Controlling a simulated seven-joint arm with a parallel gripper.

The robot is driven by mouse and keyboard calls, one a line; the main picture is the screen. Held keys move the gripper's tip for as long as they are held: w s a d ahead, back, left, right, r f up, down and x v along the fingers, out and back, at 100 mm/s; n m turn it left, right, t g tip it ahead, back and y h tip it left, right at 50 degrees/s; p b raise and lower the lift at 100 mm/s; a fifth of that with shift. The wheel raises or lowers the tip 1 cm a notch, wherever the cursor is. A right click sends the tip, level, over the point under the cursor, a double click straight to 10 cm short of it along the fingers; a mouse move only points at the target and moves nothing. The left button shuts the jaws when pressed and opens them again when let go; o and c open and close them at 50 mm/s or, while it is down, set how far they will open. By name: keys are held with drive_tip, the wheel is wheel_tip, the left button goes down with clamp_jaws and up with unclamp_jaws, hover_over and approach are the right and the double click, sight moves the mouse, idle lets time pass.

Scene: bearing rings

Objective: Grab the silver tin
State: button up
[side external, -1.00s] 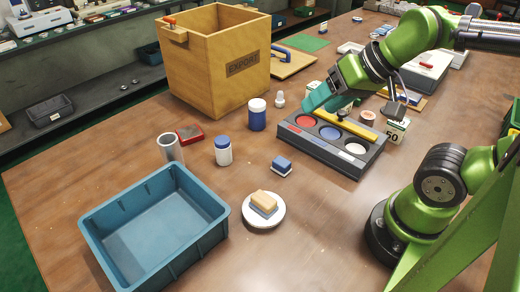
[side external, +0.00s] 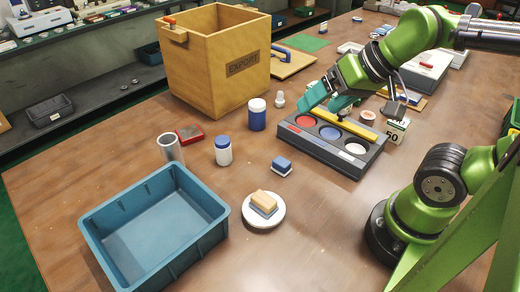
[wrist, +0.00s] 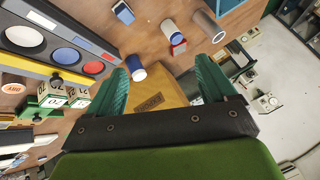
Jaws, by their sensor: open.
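A grey metallic cylinder (side external: 171,148), the one thing here that looks like a silver tin, stands upright on the table behind the blue bin. It also shows near the top of the wrist view (wrist: 207,27). My gripper (side external: 322,107) is open and empty, above the far left end of the grey tray with coloured discs, well to the right of the cylinder. In the wrist view my two teal fingers (wrist: 163,85) are spread wide, with the wooden crate and a blue jar seen beyond the gap.
The blue bin (side external: 210,205) is at front left. A red box (side external: 189,134), a white jar with blue cap (side external: 223,151) and a blue jar with white cap (side external: 257,114) stand near the cylinder. The wooden crate (side external: 200,82) is behind. The grey disc tray (side external: 318,151) lies below my gripper.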

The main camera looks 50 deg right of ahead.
drive_tip(key=shift+d, duration=0.1)
drive_tip(key=n+g+h, duration=0.2)
drive_tip(key=n+g, duration=0.5)
drive_tip(key=n, duration=0.6)
hover_over(368, 115)
wheel_tip(368, 115, down, 8)
drive_tip(key=f, duration=1)
drive_tip(key=shift+d+f, duration=0.25)
drive_tip(key=shift+f, duration=0.1)
drive_tip(key=shift+a+f, duration=0.2)
drive_tip(key=shift+f, duration=2.45)
